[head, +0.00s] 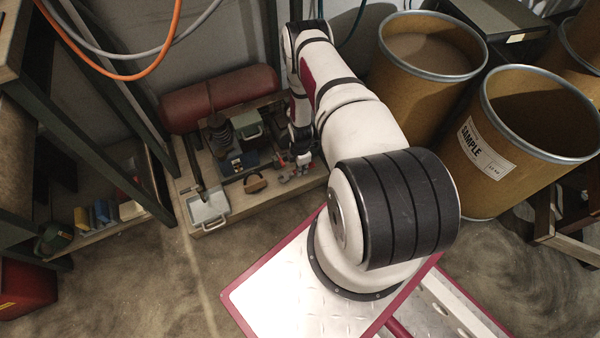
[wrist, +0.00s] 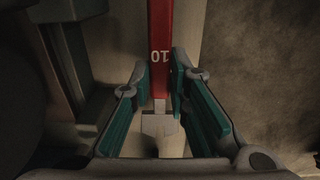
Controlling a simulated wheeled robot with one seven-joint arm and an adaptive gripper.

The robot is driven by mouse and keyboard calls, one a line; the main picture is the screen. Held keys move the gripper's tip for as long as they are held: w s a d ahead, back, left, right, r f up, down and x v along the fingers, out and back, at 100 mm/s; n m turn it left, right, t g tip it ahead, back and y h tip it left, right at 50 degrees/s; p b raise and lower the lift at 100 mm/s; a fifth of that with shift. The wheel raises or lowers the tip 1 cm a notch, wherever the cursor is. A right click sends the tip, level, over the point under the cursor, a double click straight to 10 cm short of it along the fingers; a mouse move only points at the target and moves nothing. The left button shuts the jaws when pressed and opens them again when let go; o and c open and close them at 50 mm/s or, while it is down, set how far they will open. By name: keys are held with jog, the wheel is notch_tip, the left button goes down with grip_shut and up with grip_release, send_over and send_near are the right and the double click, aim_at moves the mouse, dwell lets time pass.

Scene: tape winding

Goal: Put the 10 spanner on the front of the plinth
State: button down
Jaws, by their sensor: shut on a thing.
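The 10 spanner (wrist: 161,40) has a red handle with a white "10" that reads upside down in the wrist view. Its pale metal end (wrist: 160,125) lies between my finger bases. My gripper (wrist: 160,85), with teal pads, is shut on the spanner. In the head view my gripper (head: 302,160) is small and low over the right part of the plinth (head: 262,204), a low pale block. Small red and grey pieces show beside it there, too small to tell apart.
The plinth holds a red cylinder (head: 218,98), a grey-green box (head: 248,126), a blue item (head: 236,166), a brown curved block (head: 255,184) and a pale tray (head: 208,208). Large drums (head: 420,70) stand at right, a dark rack (head: 95,120) at left. Some bare plinth shows along its front.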

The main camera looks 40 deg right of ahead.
jog(key=shift+s+a+f+b, duration=0.1)
jog(key=shift+f+b, duration=0.2)
jog(key=shift+f, duration=1)
jog(key=shift+f, duration=0.15)
jog(key=c, duration=1.5)
grip_release()
jog(key=shift+c, duration=0.2)
notch_tip(320, 180, up, 12)
jog(key=p, duration=0.4)
